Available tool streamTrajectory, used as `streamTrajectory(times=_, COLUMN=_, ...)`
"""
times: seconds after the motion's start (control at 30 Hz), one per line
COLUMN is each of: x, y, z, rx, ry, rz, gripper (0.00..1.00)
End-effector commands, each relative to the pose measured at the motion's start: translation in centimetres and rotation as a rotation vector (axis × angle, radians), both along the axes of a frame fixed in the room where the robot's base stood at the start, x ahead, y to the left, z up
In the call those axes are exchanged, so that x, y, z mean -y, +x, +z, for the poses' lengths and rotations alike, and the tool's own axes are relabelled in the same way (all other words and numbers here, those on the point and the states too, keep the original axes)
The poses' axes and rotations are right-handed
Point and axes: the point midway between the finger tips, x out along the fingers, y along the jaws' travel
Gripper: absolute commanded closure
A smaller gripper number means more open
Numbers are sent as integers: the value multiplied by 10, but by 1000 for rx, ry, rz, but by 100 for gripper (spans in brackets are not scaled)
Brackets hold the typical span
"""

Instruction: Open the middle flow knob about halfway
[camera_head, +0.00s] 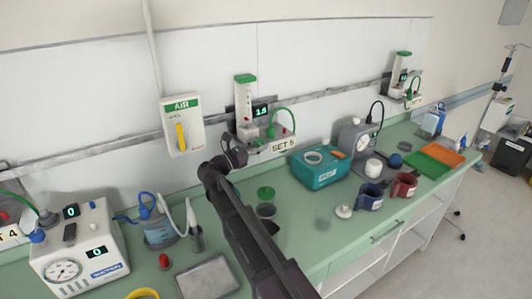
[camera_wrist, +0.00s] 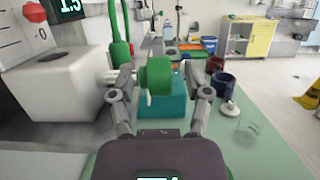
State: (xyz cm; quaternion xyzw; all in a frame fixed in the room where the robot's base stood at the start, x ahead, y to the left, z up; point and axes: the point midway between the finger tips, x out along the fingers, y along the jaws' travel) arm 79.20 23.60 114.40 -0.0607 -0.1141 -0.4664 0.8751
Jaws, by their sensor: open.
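The middle flowmeter (camera_head: 243,104) stands on the wall rail above a "SET 5" label, with a clear tube, green cap and small display that seems to read 1.5. The same display (camera_wrist: 66,8) shows at upper left in the wrist view. A green knob (camera_wrist: 157,72) with a small white mark lies in the middle of the wrist view. My gripper (camera_wrist: 158,84) is open, with one finger on each side of the knob; I cannot tell whether they touch it. In the head view my gripper (camera_head: 233,154) is just below left of the flowmeter and hides its knob.
Another flowmeter (camera_head: 401,70) is at right on the rail, and an AIR box (camera_head: 182,125) is at left. Below, the green counter (camera_head: 310,250) holds a teal box (camera_head: 320,167), a grey gauge unit (camera_head: 355,140), mugs and a white pump unit (camera_head: 80,252).

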Motion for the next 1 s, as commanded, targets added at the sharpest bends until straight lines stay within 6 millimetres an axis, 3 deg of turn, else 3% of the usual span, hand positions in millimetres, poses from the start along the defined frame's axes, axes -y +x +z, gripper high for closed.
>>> streamTrajectory(times=0.87, x=-1, y=1, z=7, rx=-143, ry=211, rz=3, gripper=37)
streamTrajectory(times=1.0, x=-18, y=-10, z=2, rx=-146, ry=216, rz=4, gripper=37)
